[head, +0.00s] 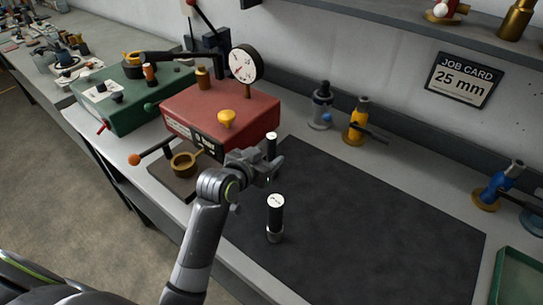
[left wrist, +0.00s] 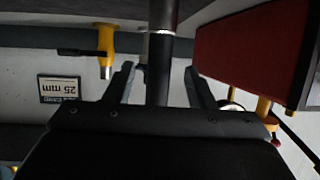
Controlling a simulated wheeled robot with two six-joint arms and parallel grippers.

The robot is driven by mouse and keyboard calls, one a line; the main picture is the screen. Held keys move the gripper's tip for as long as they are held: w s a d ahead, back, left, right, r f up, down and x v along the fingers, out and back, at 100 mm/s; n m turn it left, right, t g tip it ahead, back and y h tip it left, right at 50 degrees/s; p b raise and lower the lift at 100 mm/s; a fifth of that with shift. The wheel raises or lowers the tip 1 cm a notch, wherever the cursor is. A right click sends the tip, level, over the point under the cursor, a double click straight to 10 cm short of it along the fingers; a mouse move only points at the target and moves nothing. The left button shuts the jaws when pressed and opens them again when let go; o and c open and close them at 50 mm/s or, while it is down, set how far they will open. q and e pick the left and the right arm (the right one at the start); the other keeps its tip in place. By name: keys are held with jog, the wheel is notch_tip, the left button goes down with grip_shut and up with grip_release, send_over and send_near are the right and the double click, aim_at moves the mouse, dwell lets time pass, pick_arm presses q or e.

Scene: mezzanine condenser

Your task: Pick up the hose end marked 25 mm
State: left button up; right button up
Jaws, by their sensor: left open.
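Two black hose ends with white marked caps stand upright at the mat. The far hose end (head: 271,147) is at my left gripper (head: 270,168), which partly hides it. The near hose end (head: 275,218) stands apart on the mat, closer to me. The lettering on both caps is too small to read. In the left wrist view, a dark hose end (left wrist: 160,65) with a metal collar stands between the two fingers of my left gripper (left wrist: 160,85), with gaps on both sides. The left gripper is open. My right gripper is out of view.
A red box (head: 225,110) with a gauge (head: 245,64) and a green box (head: 130,97) stand left of the black mat (head: 370,215). Yellow (head: 357,122) and blue (head: 497,186) fittings line the back. A job card (head: 463,80) reads 25 mm. The mat's right half is clear.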

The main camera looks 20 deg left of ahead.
aim_at(269, 156)
pick_arm(q)
jog(key=shift+x, duration=1.5)
jog(key=shift+d, duration=0.1)
jog(key=shift+c, duration=0.4)
grip_shut()
jog(key=shift+r, duration=0.1)
